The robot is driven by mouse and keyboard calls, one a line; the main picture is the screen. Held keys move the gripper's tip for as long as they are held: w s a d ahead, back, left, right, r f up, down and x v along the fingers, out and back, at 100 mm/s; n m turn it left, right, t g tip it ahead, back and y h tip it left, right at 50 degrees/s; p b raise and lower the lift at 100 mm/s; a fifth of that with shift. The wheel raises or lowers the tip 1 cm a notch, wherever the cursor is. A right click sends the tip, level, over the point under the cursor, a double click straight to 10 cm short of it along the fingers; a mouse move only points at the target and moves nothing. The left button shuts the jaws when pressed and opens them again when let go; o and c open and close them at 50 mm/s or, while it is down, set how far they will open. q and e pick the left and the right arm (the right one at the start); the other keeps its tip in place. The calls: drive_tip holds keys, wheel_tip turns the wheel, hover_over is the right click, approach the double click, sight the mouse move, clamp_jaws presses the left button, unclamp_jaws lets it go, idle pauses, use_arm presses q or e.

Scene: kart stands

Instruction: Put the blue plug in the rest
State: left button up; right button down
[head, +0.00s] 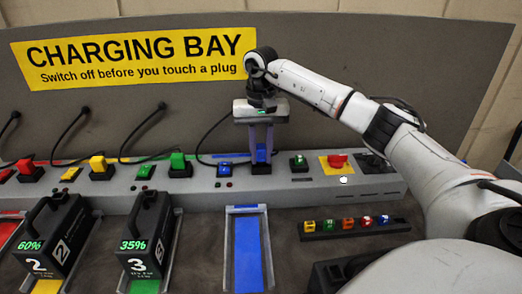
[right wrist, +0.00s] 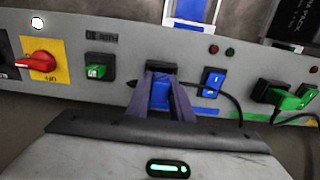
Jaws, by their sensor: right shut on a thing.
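The blue plug (head: 261,155) is between the fingers of my right gripper (head: 261,150), low over the console ledge. In the right wrist view the blue plug (right wrist: 160,93) shows between the two purple-grey fingers (right wrist: 164,105). A black rest (head: 261,169) is directly under the plug; in the wrist view the black holder (right wrist: 162,69) shows right behind it. Plug and rest look to be touching or nearly so; I cannot tell how deep the plug sits. A black cable (head: 205,135) arcs from the back panel toward the plug. My left gripper is not in view.
A blue rocker switch (head: 224,169) is left of the rest, a green switch (head: 298,162) and red knob (head: 338,160) right. Green (head: 178,162) and yellow (head: 98,164) plugs stand further left. Two black batteries (head: 148,235) (head: 55,235) stand in front; the blue bay (head: 248,250) is empty.

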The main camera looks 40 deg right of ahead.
sight(261, 146)
drive_tip(key=c, duration=1.6)
unclamp_jaws()
drive_tip(key=shift+o, duration=0.2)
drive_tip(key=shift+r, duration=0.1)
wheel_tip(261, 146, up, 13)
